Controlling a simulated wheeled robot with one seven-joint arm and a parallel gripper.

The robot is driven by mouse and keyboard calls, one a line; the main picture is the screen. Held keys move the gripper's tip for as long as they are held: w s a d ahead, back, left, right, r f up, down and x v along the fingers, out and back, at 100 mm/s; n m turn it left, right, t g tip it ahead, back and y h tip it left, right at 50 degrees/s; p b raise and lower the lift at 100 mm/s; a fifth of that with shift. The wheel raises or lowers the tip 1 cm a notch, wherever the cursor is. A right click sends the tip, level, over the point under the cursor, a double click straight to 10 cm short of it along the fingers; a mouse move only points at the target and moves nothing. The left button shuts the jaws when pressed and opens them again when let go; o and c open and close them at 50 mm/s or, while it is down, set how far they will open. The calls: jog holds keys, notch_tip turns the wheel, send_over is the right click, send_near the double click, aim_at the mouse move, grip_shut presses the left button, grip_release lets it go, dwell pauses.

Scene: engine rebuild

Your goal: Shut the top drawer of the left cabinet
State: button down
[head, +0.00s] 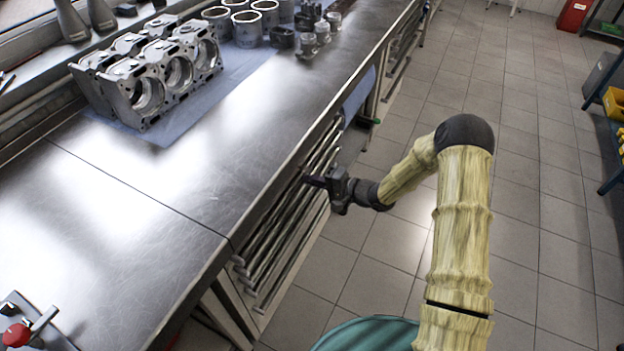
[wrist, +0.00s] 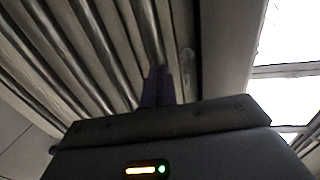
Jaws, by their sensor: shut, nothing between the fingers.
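The near cabinet (head: 240,302) stands under the steel workbench, with a stack of drawers with long metal handles (head: 290,225) facing the aisle. I take it for the left cabinet. Its top drawer lies close under the bench edge, and I cannot tell whether it sticks out. My gripper (head: 313,181) is shut and empty, pointing at the upper part of the drawer stack. In the wrist view the dark fingers (wrist: 157,87) are close to the uppermost handle (wrist: 146,40). I cannot tell whether they touch it.
The workbench (head: 130,185) overhangs the drawers and carries an engine block (head: 150,75) and several cylinders on a blue cloth. Another drawer cabinet (head: 400,50) stands farther along. The tiled floor (head: 540,200) to the right is clear.

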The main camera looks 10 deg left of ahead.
jog(key=v, duration=1.3)
jog(key=shift+s+d, duration=0.15)
jog(key=shift+d, duration=0.1)
jog(key=shift+f, duration=0.1)
jog(key=d+r+n+t+h+p, duration=0.25)
jog(key=d+r+h+p, duration=0.35)
jog(key=d+r+h, duration=0.45)
jog(key=s+r+g+h+p, duration=0.2)
jog(key=s+r, duration=0.5)
jog(key=s, duration=0.3)
jog(key=s+r+n+g+h+p, duration=0.1)
jog(key=s+r+g+h+p, duration=0.1)
jog(key=s+r, duration=0.5)
jog(key=s+g, duration=0.1)
jog(key=s, duration=0.1)
jog(key=shift+s+d+p, duration=0.25)
jog(key=shift+s+p, duration=0.1)
jog(key=shift+p, duration=0.05)
